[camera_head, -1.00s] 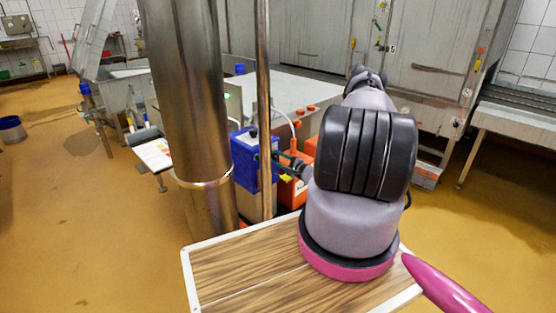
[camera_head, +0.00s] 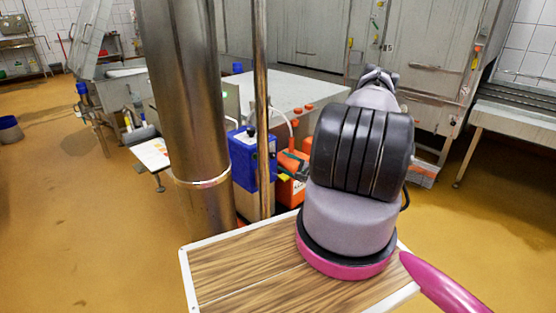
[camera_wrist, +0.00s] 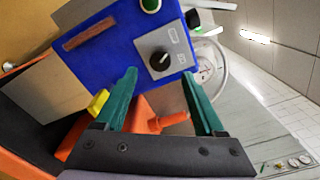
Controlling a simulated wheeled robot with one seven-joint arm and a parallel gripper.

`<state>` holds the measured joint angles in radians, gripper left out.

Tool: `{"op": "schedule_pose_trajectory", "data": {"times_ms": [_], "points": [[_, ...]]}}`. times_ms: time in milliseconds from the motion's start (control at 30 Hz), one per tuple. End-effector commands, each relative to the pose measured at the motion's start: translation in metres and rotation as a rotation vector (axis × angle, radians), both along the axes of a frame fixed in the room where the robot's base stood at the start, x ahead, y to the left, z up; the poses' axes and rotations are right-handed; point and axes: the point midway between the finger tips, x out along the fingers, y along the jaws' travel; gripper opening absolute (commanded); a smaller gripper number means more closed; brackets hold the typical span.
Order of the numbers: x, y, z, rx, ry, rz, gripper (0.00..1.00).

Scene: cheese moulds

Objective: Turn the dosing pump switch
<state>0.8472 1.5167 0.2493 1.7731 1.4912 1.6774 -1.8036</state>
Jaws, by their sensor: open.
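The dosing pump is a blue box (camera_head: 243,153) behind the metal column in the head view, and it fills the upper middle of the wrist view (camera_wrist: 110,50). Its switch is a black round knob with a white pointer mark (camera_wrist: 159,61) on a pale plate on the blue face. My gripper (camera_wrist: 160,76) has two green fingers spread apart and empty. In the wrist view the knob appears between and just beyond the fingertips, and I cannot tell whether they touch it.
Orange containers (camera_head: 291,188) stand right beside the pump, and orange parts show below the fingers in the wrist view. A thick steel column (camera_head: 190,100) and a thin pole (camera_head: 262,100) stand before the pump. A pale worktable (camera_head: 290,92) lies behind.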

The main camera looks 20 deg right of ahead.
Motion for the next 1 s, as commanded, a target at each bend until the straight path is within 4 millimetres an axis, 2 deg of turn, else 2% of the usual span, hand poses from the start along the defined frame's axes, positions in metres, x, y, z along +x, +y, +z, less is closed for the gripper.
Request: {"op": "schedule_pose_trajectory", "data": {"times_ms": [133,333,1000], "points": [[-0.028,-0.011,0.000,0.002,0.002,-0.002,0.71],[-0.048,-0.017,0.000,0.001,0.001,-0.001,0.71],[-0.051,-0.018,0.000,0.000,0.000,0.001,0.71]]}}
